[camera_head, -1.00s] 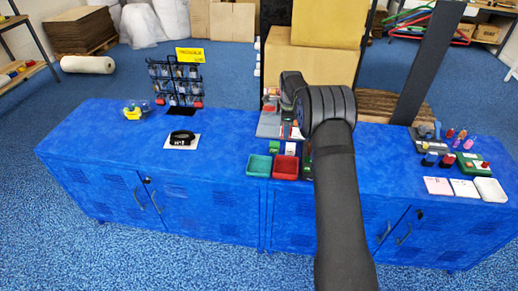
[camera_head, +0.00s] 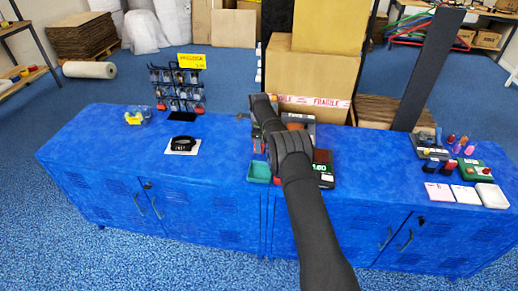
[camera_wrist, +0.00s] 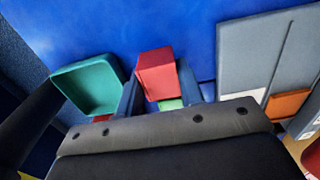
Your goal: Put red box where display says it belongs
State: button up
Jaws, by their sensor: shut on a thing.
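A red box (camera_wrist: 156,76) is between the fingers of my gripper (camera_wrist: 160,90) in the wrist view, and the gripper is shut on it. In the head view my own arm covers most of the gripper and the box. A display device (camera_head: 322,172) with lit green digits, seemingly 1.60, stands right of my arm. A teal tray (camera_head: 259,169) is left of my arm; it also shows left of the red box in the wrist view (camera_wrist: 88,88). The red tray is mostly hidden behind my arm. A small green patch (camera_wrist: 170,103) shows below the red box.
A grey platform (camera_wrist: 242,58) with an orange item (camera_wrist: 287,104) lies to the right in the wrist view. A black rack (camera_head: 179,90), a black ring on a white card (camera_head: 183,150), and colored pegs and cards (camera_head: 466,194) stand farther off. Blue cabinet top is free between them.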

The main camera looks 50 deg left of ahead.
jog(key=shift+f, duration=1.1)
jog(key=shift+f, duration=0.2)
jog(key=o, duration=1.1)
notch_tip(320, 180, up, 12)
jog(key=shift+r, duration=0.2)
